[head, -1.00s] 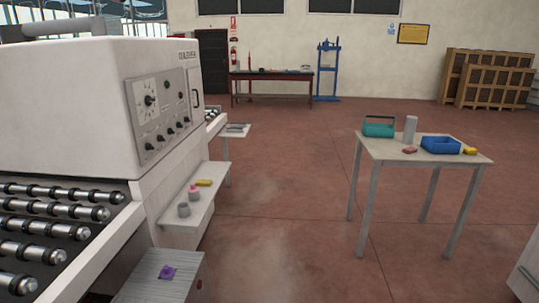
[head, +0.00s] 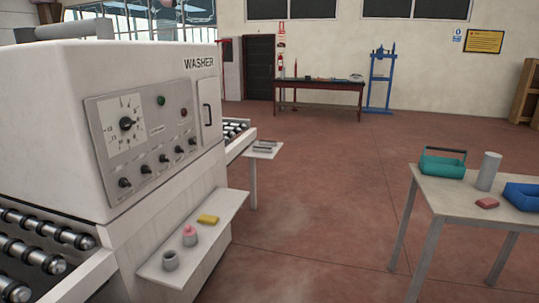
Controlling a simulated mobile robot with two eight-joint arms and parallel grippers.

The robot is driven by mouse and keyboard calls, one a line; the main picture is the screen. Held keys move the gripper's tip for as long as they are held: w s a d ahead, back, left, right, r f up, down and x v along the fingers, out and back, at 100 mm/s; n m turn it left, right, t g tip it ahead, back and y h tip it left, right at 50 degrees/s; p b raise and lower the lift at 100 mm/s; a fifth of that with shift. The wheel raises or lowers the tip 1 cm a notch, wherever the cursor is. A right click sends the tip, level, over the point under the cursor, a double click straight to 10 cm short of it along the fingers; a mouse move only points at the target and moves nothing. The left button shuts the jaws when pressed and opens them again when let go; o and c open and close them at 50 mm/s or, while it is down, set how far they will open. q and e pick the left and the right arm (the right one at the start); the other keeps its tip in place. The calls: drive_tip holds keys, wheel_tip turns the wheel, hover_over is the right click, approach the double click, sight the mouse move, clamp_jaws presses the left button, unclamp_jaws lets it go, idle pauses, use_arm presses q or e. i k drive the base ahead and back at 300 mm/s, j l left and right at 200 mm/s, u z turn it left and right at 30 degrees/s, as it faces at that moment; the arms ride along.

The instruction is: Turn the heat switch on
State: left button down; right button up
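The washer (head: 50,95) is a large white machine on the left in the head view. Its grey control panel (head: 105,104) faces right and carries a big dial (head: 126,123) with a black knob. Below the dial is a slanting row of several small black switches (head: 164,159). A green light (head: 161,100) and a small red one (head: 183,112) sit on the upper panel. I cannot read which switch is the heat switch. Neither of my grippers shows in the view.
A shelf on the washer's side (head: 222,216) holds a grey cup (head: 171,260), a pink-topped item (head: 190,236) and a yellow block (head: 208,219). Rollers (head: 45,262) are at lower left. A table (head: 455,200) with a teal tote (head: 442,164) stands right. The floor between is clear.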

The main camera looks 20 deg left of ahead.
sight(179, 149)
drive_tip(key=i+u, duration=0.15)
drive_tip(key=i, duration=0.35)
drive_tip(key=i+l+u, duration=0.15)
drive_tip(key=i, duration=0.4)
drive_tip(key=i+u, duration=0.15)
drive_tip(key=i, duration=0.35)
